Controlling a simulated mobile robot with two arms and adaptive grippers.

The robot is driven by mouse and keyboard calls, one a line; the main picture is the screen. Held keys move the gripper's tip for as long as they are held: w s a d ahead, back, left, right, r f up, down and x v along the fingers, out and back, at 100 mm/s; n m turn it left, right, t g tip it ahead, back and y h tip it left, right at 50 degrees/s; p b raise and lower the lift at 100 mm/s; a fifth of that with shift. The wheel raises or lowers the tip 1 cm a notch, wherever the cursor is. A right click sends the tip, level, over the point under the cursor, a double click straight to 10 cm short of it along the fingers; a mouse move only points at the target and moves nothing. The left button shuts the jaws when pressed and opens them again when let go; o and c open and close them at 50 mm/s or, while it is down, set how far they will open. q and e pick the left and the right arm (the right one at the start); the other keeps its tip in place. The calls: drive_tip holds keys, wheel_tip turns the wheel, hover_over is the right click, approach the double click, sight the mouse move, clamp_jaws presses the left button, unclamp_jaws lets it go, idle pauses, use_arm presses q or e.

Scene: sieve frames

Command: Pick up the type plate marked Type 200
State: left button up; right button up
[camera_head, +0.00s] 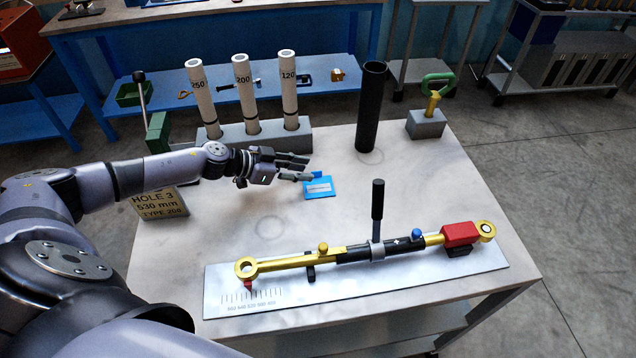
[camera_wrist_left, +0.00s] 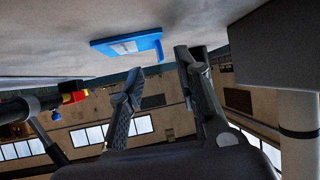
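A small blue holder (camera_head: 327,193) lies on the table with a pale grey plate (camera_head: 318,187) on it; I cannot read any marking on the plate. The holder also shows in the left wrist view (camera_wrist_left: 150,44), with its pale plate (camera_wrist_left: 124,47). My left gripper (camera_head: 304,167) is just behind and left of the holder, low over the table. Its fingers are apart with nothing between them, and in the wrist view the gripper (camera_wrist_left: 158,75) points towards the holder without visibly touching it. My right gripper is not in view.
A sign (camera_head: 160,203) reading HOLE 3, 530 mm stands under my left forearm. Tubes marked 250, 200 (camera_head: 246,95) and 120 stand in a grey block (camera_head: 265,138) behind. A black tube (camera_head: 370,105) stands upright. A yellow-black rod (camera_head: 365,252) lies on a scale plate (camera_head: 225,290) in front.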

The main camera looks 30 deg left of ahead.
sight(313, 172)
use_arm(q)
drive_tip(key=x, duration=0.3)
drive_tip(key=shift+w+f, duration=0.1)
drive_tip(key=shift+w, duration=0.05)
drive_tip(key=shift+a, duration=0.1)
drive_tip(key=shift+c, duration=0.2)
drive_tip(key=shift+c, duration=0.6)
clamp_jaws()
